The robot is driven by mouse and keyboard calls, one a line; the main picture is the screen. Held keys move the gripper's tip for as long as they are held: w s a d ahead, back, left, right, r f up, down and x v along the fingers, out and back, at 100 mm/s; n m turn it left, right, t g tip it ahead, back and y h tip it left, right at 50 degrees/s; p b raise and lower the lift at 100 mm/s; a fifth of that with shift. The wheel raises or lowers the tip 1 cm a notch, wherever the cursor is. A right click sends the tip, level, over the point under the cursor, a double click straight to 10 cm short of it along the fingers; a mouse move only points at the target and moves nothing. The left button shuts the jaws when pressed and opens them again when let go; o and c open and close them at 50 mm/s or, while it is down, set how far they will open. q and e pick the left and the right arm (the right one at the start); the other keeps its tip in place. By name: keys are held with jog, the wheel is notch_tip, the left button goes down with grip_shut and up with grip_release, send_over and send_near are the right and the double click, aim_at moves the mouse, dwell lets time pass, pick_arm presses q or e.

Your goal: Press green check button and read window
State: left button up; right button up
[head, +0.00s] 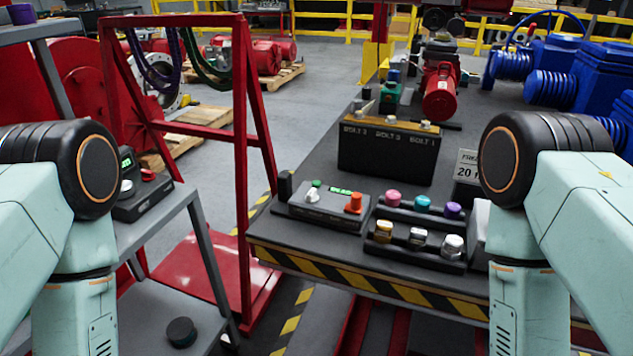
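A dark grey control box (325,207) sits near the front left corner of the dark workbench. On it are a small green button (316,183), a lit green window (341,190), a white knob (312,196) and an orange-red knob (354,203). The window's text is too small to read. A second box (143,198) stands on the grey cart at left, with a lit green window (126,161), a red button (148,174) and a white knob (126,186). My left arm partly covers it. Both my arms show at the sides, but their grippers are out of frame.
A rack (420,245) with several coloured knobs is right of the bench's box. A black block (388,153) labelled with bolts stands behind. A red frame (240,150) rises between the cart (170,222) and the bench (275,238). Striped tape edges the bench front.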

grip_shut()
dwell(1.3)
